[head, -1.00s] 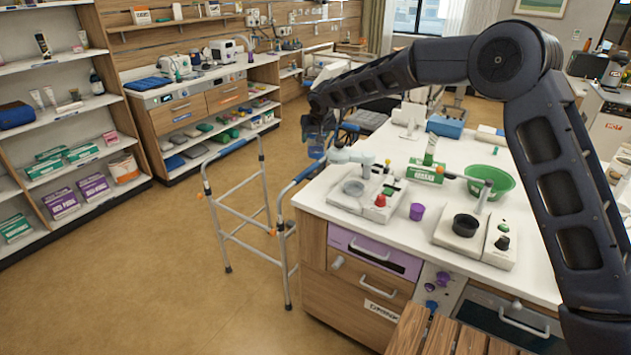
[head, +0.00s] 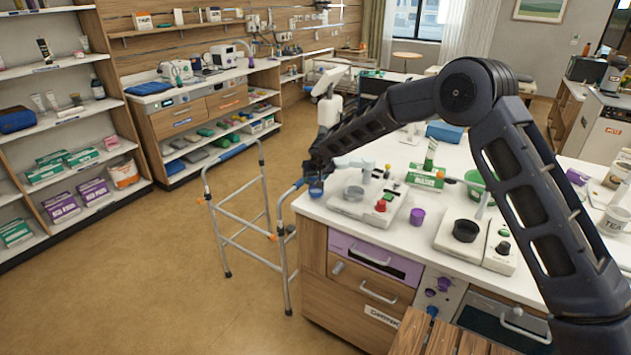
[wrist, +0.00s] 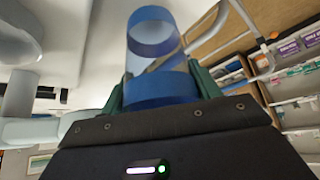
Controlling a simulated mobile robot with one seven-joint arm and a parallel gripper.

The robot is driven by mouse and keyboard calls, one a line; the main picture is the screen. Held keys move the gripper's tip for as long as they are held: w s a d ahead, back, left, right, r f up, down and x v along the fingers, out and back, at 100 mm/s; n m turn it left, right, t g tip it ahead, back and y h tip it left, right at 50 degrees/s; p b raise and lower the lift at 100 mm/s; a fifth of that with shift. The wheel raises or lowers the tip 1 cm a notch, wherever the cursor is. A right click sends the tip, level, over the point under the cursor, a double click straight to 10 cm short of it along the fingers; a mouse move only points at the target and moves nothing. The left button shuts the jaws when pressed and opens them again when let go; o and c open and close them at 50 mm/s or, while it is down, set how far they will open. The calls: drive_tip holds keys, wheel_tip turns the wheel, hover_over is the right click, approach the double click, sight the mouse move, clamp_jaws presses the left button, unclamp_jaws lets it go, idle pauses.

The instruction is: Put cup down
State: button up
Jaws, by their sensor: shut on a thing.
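A translucent blue cup (head: 316,189) is between the fingers of my gripper (head: 314,179) in the head view, at the left front corner of the white counter (head: 330,213). In the wrist view the same blue cup (wrist: 153,48) rises between the two greenish fingers of my gripper (wrist: 160,90), which are shut on it. The gripper hides part of the cup in the head view. I cannot tell whether its base touches the counter top.
A white device with a red knob (head: 380,206) stands just right of the cup, with a purple cup (head: 417,216) and another device (head: 465,231) beyond. A walking frame (head: 226,215) stands against the counter's left side. The floor further left is clear.

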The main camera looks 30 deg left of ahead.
drive_tip(key=shift+f, duration=0.7)
drive_tip(key=shift+f, duration=0.15)
drive_tip(key=o, duration=1)
drive_tip(key=shift+s+d+r, duration=0.15)
drive_tip(key=shift+r, duration=0.45)
drive_tip(key=v, duration=1.1)
